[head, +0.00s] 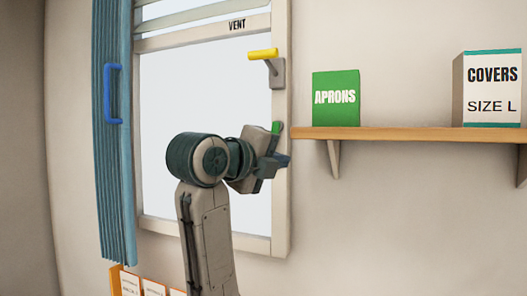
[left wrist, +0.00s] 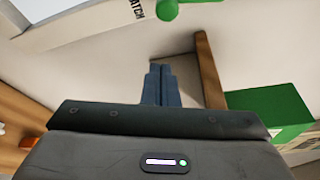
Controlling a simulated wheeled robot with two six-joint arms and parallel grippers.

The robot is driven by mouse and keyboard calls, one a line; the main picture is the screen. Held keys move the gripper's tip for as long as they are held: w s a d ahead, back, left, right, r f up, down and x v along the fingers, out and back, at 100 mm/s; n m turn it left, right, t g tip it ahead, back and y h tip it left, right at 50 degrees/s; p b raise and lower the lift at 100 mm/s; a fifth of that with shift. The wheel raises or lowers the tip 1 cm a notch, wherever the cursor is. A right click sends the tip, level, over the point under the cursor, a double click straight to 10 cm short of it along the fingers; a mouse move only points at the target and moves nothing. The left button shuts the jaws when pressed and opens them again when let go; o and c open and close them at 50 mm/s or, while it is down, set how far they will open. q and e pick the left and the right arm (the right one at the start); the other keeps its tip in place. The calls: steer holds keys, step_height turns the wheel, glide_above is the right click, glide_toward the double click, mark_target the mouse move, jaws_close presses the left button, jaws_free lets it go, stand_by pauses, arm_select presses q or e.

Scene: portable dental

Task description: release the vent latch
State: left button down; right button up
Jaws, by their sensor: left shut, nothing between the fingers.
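A window frame (head: 281,60) carries the word VENT on its top bar. A yellow lever (head: 263,54) on a grey bracket sits at its upper right side. A green knob (head: 276,127) shows lower on the same side, partly hidden by my left gripper (head: 283,160). In the left wrist view the green knob (left wrist: 167,10) is at the top edge, beside a partly cut-off label ending in "ATCH". My left gripper (left wrist: 162,84) is shut and empty, its blue fingers together, apart from the knob in that view. My right gripper is in neither view.
A wooden shelf (head: 400,133) stands close to the right of my left gripper, holding a green APRONS box (head: 336,98) and a COVERS box (head: 490,90). A blue curtain (head: 112,170) with a blue handle hangs at the left.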

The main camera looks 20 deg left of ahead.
arm_select(q)
steer(key=w+a+p, duration=0.1)
steer(key=w+a+r+p, duration=0.1)
steer(key=w+a, duration=0.1)
steer(key=shift+p, duration=0.35)
steer(key=shift+d, duration=0.15)
steer(key=shift+w, duration=0.1)
